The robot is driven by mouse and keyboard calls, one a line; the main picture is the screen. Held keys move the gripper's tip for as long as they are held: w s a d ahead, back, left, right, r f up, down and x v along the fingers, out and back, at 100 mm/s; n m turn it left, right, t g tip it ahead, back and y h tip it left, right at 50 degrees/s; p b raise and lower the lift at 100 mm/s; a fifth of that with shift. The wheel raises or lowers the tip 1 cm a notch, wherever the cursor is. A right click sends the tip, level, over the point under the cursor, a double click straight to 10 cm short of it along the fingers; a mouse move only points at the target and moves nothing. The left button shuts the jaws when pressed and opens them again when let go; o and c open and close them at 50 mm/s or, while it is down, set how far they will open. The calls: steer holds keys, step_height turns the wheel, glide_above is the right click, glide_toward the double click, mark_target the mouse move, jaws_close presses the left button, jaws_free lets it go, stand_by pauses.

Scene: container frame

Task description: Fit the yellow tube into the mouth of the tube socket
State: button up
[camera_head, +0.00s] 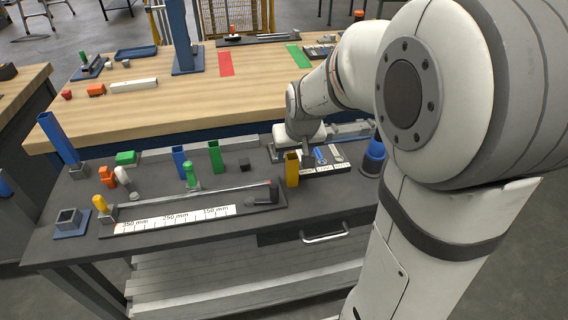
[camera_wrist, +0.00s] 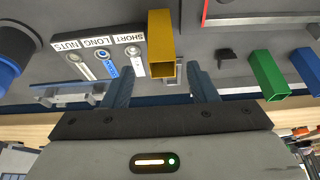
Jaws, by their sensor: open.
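The yellow tube (camera_head: 292,168), square and hollow, stands upright on the dark bench at the right end of the ruler board. In the wrist view the yellow tube (camera_wrist: 162,45) shows between and beyond my two fingers. My gripper (camera_wrist: 161,74) is open and empty, with a finger to each side of the tube and no clear contact. In the head view my gripper (camera_head: 304,156) is just behind and right of the tube, partly hidden by my arm. A grey square socket with an open top (camera_head: 68,217), seemingly the tube socket, sits on a blue base at the bench's front left.
A labelled tray (camera_head: 325,161) of small parts lies right of the tube, with a blue cylinder (camera_head: 374,152) beyond. Green (camera_head: 215,157) and blue (camera_head: 179,162) tubes stand to the left. The ruler board (camera_head: 190,212) lies between tube and socket. A tall blue tube (camera_head: 58,138) leans at the left.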

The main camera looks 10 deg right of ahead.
mark_target(292, 170)
steer(key=x, duration=0.5)
steer(key=shift+s+a, duration=0.15)
steer(key=shift+c, duration=0.4)
jaws_close()
